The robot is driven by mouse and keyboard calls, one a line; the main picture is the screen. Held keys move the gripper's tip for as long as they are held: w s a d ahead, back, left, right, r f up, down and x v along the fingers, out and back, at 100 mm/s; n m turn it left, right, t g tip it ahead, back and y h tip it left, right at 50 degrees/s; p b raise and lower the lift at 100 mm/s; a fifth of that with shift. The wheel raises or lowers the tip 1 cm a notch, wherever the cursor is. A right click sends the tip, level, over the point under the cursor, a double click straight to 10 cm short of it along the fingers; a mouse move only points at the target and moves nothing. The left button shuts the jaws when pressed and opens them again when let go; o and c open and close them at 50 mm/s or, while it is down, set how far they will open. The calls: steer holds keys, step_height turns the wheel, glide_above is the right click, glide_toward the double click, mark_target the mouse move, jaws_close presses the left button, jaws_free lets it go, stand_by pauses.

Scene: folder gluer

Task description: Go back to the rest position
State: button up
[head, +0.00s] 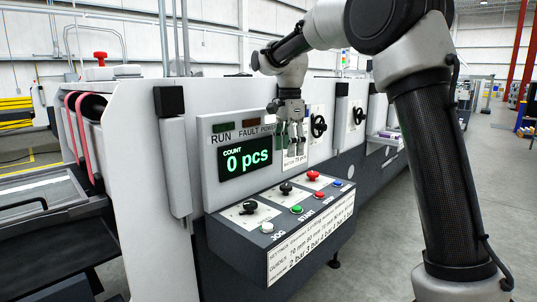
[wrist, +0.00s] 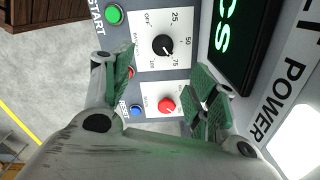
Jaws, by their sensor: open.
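My gripper (head: 292,147) hangs, fingers down, in front of the white machine face, right of the count display (head: 245,163) and above the sloping control panel (head: 228,232). In the wrist view my gripper (wrist: 162,92) is open, with its green finger pads apart and nothing held between them. A red button beside the left finger is partly hidden.
The display reads 0 pcs. The panel also carries a white JOG button (head: 267,227) and another black knob (head: 249,208). Handwheels (head: 319,126) sit on the machine to the right of my gripper. Open grey floor (head: 383,250) lies right of the panel.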

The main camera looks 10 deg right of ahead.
steer(key=s+d+r+n+t, duration=0.1)
steer(key=s+d+r+n, duration=0.3)
steer(key=s+d, duration=0.45)
steer(key=s+d+f+n+t, duration=0.1)
steer(key=s+d+f+n, duration=0.1)
steer(key=s, duration=0.6)
steer(key=s+d+f+n+t, duration=0.1)
steer(key=s+d+f+n, duration=0.1)
steer(key=s+n, duration=0.3)
steer(key=s+d+f+n+t, duration=0.1)
steer(key=s+f+n, duration=0.3)
steer(key=s, duration=0.8)
steer(key=shift+s+d+f, duration=0.25)
steer(key=shift+d+f, duration=0.05)
steer(key=shift+d, duration=0.35)
